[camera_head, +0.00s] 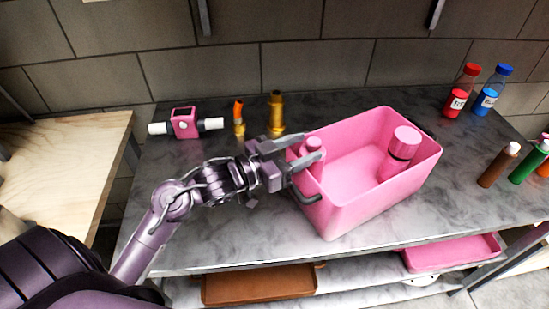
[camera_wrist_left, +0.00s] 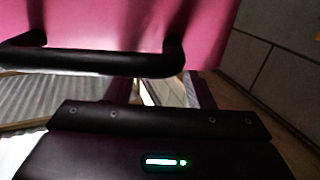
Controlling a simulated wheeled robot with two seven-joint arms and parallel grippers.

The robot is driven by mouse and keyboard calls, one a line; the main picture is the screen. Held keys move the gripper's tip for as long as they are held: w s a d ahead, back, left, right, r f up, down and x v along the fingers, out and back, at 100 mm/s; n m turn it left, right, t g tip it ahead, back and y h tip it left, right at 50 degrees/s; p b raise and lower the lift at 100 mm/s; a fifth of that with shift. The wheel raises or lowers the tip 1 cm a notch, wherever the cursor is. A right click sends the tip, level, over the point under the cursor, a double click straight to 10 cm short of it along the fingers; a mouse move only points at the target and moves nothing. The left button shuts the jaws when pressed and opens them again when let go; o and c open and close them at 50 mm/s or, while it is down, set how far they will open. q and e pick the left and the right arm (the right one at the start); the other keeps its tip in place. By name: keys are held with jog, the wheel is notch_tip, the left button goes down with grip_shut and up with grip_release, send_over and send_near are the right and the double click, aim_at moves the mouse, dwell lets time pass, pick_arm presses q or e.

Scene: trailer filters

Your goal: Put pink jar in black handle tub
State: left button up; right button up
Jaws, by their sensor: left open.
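A pink tub (camera_head: 352,208) with a dark handle (camera_head: 306,198) on its left end stands on the marble-look counter. A pink jar with a black band (camera_head: 402,148) is inside the tub at the right. Another pink capped container (camera_head: 312,150) shows at the tub's left end, partly hidden by my gripper. My left gripper (camera_head: 296,158) is open at the tub's left end, beside this container; I cannot tell whether it touches it. In the left wrist view, the dark handle (camera_wrist_left: 95,62) crosses in front of the pink tub wall (camera_wrist_left: 110,20). My right gripper is not in view.
A pink device with white ends (camera_head: 184,123) and two gold-coloured items (camera_head: 276,113) stand at the back left. Red (camera_head: 461,92) and blue (camera_head: 491,91) bottles stand at the back right. Brown (camera_head: 498,165) and green bottles stand at the right. A shelf below holds a brown tray (camera_head: 258,287).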

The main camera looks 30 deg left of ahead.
pick_arm(q)
jog(key=v, duration=0.8)
jog(key=shift+s+a+b, duration=0.2)
jog(key=shift+s+b, duration=0.1)
jog(key=shift+f, duration=0.1)
